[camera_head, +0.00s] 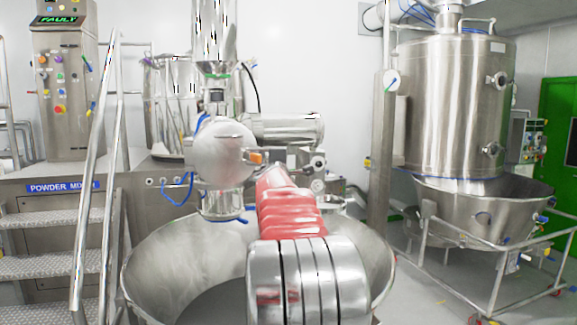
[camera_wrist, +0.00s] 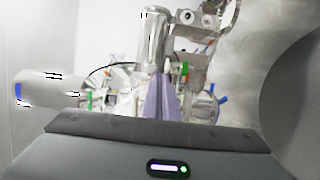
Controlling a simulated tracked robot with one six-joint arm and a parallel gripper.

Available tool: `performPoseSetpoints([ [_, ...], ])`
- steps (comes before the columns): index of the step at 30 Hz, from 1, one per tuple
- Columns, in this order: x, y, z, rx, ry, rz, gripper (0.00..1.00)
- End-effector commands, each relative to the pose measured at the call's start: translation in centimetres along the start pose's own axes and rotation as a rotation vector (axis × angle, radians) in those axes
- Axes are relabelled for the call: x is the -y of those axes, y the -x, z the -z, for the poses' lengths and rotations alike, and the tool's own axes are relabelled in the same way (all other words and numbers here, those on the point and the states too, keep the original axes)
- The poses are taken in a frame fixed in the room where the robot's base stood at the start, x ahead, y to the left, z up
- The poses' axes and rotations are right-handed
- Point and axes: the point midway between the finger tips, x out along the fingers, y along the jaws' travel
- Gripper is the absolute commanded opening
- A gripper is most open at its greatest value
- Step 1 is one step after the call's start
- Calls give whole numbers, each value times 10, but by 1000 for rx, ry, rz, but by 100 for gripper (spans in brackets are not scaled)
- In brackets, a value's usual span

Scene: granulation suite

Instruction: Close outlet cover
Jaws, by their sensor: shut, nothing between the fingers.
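A rounded, shiny metal housing (camera_head: 222,150) with a round front stands at the middle of the head view, below a metal hopper and above a short outlet pipe (camera_head: 221,204). I take its round front to be the outlet cover, but cannot tell whether it is closed. In the wrist view my gripper (camera_wrist: 165,92) shows as two narrow purple-grey fingers together, with nothing between them. A large curved grey metal surface (camera_wrist: 294,105) fills the right side of that view, apart from the fingers. My red and silver arm hides part of the machine in the head view.
A wide steel bowl (camera_head: 160,265) stands below the housing, around my arm in the picture. Steps and a handrail (camera_head: 95,170) are at left. A large steel vessel (camera_head: 455,110) on a wheeled frame stands at right. Bare floor (camera_head: 425,290) shows between.

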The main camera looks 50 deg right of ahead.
Motion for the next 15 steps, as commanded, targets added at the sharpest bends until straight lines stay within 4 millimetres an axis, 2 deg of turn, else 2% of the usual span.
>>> performPoseSetpoints([
  [5, 0, -4, 9, -13, 0, 0, 0],
  [15, 0, -4, 12, -16, 0, 1, 0],
])
